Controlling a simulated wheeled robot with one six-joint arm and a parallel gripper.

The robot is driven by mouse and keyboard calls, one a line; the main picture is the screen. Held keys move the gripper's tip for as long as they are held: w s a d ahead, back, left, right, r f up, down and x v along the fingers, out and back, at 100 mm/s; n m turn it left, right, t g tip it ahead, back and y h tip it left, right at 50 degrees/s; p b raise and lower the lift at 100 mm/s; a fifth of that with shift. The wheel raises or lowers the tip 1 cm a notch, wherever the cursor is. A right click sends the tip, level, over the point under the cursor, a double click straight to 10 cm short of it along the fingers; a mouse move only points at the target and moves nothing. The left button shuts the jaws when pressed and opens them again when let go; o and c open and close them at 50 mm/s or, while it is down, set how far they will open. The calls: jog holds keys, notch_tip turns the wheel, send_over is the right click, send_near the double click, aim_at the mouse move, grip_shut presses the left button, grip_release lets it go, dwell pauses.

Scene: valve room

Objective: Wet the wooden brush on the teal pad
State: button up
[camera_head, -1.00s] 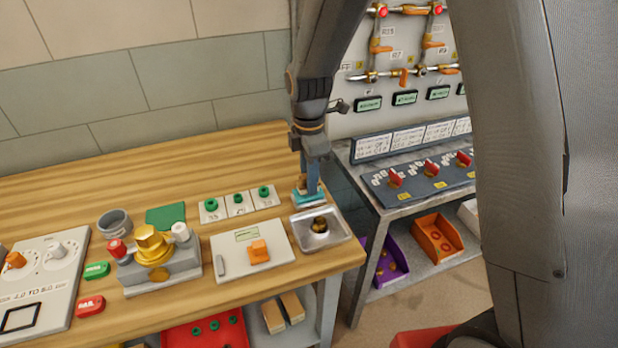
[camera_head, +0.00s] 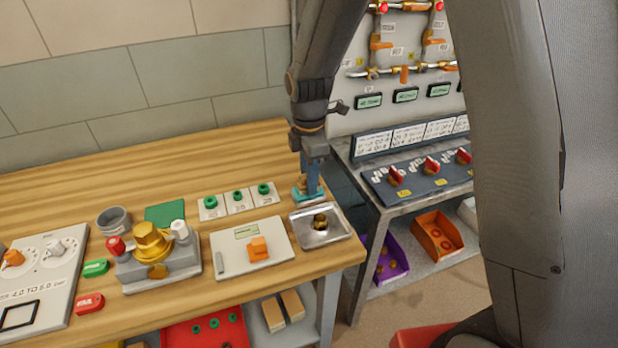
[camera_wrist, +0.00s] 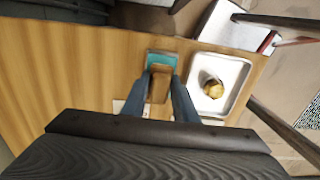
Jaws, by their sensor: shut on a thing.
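My gripper (camera_wrist: 160,77) is shut on the wooden brush (camera_wrist: 159,88), which shows between the two fingers in the wrist view. The teal pad (camera_wrist: 161,57) lies directly below and just beyond the fingertips. In the head view my gripper (camera_head: 309,192) points down over the teal pad (camera_head: 313,199) near the table's right end. The brush is mostly hidden behind the fingers there. I cannot tell whether its underside touches the pad.
A metal tray (camera_head: 338,238) holding a brass part (camera_head: 320,222) sits close to the pad. Cards with green rings (camera_head: 238,197) lie left of it. A brass valve (camera_head: 152,240) stands farther left. A panel bench (camera_head: 385,205) stands right, across a gap.

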jog(key=shift+f, duration=0.45)
dwell(1.4)
jog(key=shift+r+p, duration=2.55)
jog(key=shift+r, duration=1.05)
